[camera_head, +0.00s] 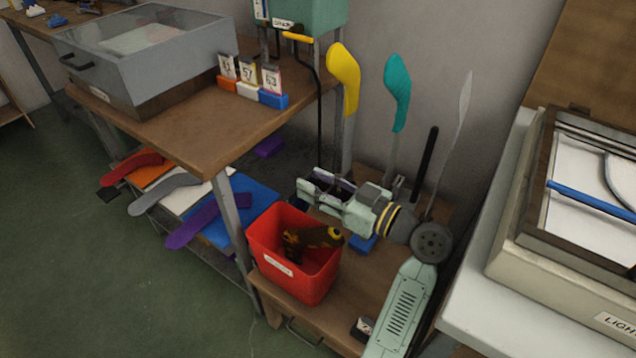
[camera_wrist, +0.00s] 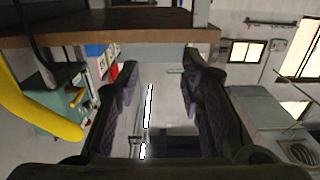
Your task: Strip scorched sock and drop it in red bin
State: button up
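The scorched sock (camera_head: 308,240), dark brown with a yellow patch, lies in the red bin (camera_head: 268,248), with its yellow end at the bin's right rim. Whether that end rests on the rim or stands above it I cannot tell. My gripper (camera_head: 322,190) is behind and above the bin, pointing left, apart from the sock. The wrist view shows its two dark fingers (camera_wrist: 157,85) spread with nothing between them. A yellow sock (camera_head: 344,75) and a teal sock (camera_head: 398,90) stand on upright boards. A black board (camera_head: 425,165) and a pale board (camera_head: 461,115) stand bare.
A wooden table (camera_head: 185,130) with a grey glass-topped box (camera_head: 145,55) and numbered cards (camera_head: 248,75) stands left. Coloured socks (camera_head: 205,218) lie on the shelf below. A light box (camera_head: 560,270) is at the right. The yellow sock (camera_wrist: 35,110) is close by in the wrist view.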

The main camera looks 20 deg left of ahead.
jog(key=shift+r, duration=0.1)
notch_tip(320, 180, up, 10)
dwell(0.6)
dwell(0.6)
